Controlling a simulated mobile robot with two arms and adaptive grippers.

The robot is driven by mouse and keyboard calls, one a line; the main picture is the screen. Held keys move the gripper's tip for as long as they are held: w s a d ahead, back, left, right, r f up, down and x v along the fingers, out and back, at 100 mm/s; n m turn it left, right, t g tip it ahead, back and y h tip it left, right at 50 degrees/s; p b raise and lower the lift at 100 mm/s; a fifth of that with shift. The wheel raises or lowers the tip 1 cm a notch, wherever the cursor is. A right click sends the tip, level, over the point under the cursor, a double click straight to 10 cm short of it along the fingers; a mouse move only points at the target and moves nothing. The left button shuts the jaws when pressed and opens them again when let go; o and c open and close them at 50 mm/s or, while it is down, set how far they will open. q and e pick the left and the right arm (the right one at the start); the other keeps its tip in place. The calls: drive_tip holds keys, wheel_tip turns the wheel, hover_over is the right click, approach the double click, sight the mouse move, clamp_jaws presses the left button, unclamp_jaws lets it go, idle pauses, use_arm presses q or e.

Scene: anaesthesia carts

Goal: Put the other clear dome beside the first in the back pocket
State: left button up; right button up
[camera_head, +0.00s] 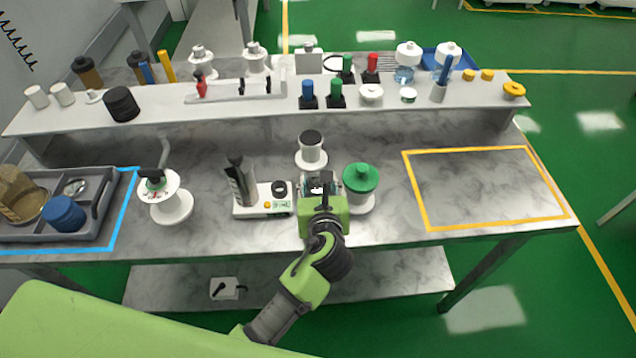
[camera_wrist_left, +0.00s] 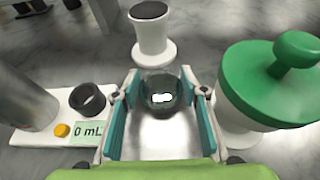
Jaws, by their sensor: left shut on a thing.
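My left gripper (camera_head: 318,184) is over the middle of the bench, between a white pedestal with a black top (camera_head: 311,150) and a green-lidded white jar (camera_head: 361,180). In the left wrist view its teal-lined fingers are shut on a small, dark, see-through round piece (camera_wrist_left: 160,93), which looks like the clear dome. A grey divided tray (camera_head: 97,222) lies at the far left. A small clear, shiny piece (camera_head: 75,187) sits in its back pocket, apparently the first dome. My right gripper is not in view.
The tray also holds a brown jar (camera_head: 22,196) and a blue-lidded piece (camera_head: 64,214). A white spool-like stand (camera_head: 167,198) and a scale (camera_head: 263,198) with a grey cylinder stand between tray and gripper. The yellow-taped area (camera_head: 485,187) is bare.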

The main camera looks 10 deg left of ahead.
use_arm(q)
drive_tip(key=shift+f, duration=0.45)
drive_tip(key=o, duration=1.2)
drive_tip(key=shift+f, duration=0.1)
